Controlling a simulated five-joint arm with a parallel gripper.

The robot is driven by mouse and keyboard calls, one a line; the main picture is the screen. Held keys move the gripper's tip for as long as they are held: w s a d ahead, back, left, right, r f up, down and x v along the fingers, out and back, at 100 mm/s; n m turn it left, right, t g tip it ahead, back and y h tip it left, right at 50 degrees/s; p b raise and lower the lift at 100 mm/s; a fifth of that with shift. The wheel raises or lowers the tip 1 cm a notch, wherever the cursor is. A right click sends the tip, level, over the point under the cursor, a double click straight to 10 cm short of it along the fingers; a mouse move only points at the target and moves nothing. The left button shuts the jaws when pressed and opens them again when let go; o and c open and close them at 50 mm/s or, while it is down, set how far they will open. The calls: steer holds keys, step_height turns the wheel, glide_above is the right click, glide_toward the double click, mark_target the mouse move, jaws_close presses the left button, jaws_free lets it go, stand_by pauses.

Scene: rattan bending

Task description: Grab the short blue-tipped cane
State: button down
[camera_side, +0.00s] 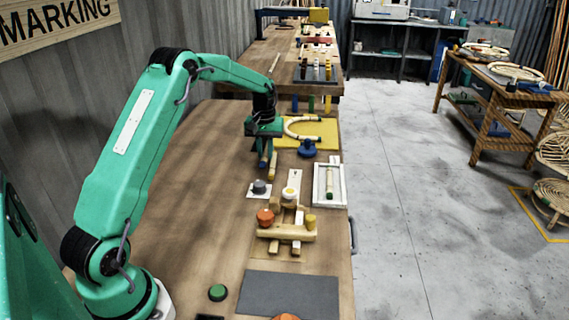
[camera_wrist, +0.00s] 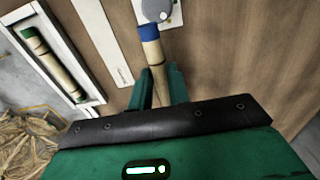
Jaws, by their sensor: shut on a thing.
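The short blue-tipped cane (camera_wrist: 152,48) is pale wood with a blue end, and its lower part runs down between the green fingers of my gripper (camera_wrist: 160,76) in the wrist view. My gripper is shut on it. In the side view my gripper (camera_side: 266,146) points down over the wooden bench, and the cane (camera_side: 272,162) shows small beneath it. The end of the cane nearest my palm is hidden. I cannot tell whether the cane touches the bench.
A grey knob on a white plate (camera_side: 259,188) lies just in front of the cane. A green-tipped cane (camera_wrist: 50,60) rests in a white tray (camera_wrist: 90,72). A wooden jig (camera_side: 286,234) stands nearer, a yellow board (camera_side: 322,130) behind. The bench left of my gripper is clear.

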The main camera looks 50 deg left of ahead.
steer(key=d+r, duration=0.3)
steer(key=d, duration=0.2)
steer(key=shift+d, duration=0.15)
stand_by(0.4)
